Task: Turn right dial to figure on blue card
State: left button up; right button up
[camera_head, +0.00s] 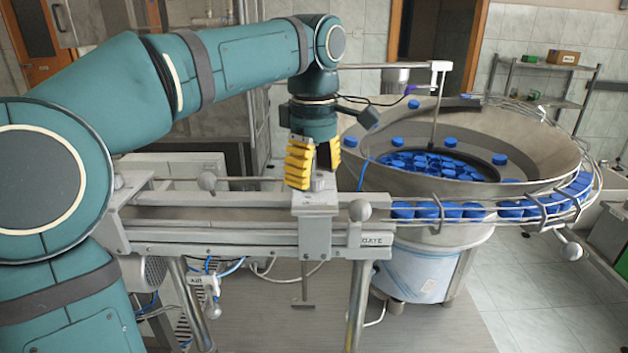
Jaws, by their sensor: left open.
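My left gripper (317,177) points down over the rail, its yellow fingers apart. A small grey metal dial-like knob (319,184) sits on top of a grey bracket (319,222) between and just below the fingertips. The fingers partly hide it, and I cannot tell whether they touch it. Its scale marks are too small to read. I cannot tell whether this is the right dial, and I make out no clear blue card. My right gripper is not in view.
A steel bowl feeder (545,150) holds many blue caps (425,162), and more caps line its curved chute (478,211). A shelf (545,66) stands at the back right.

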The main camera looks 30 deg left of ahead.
pick_arm(q)
jog(key=shift+f, duration=0.4)
jog(key=shift+o, duration=0.2)
grip_shut()
jog(key=shift+m+p, duration=0.35)
jog(key=shift+m, duration=0.15)
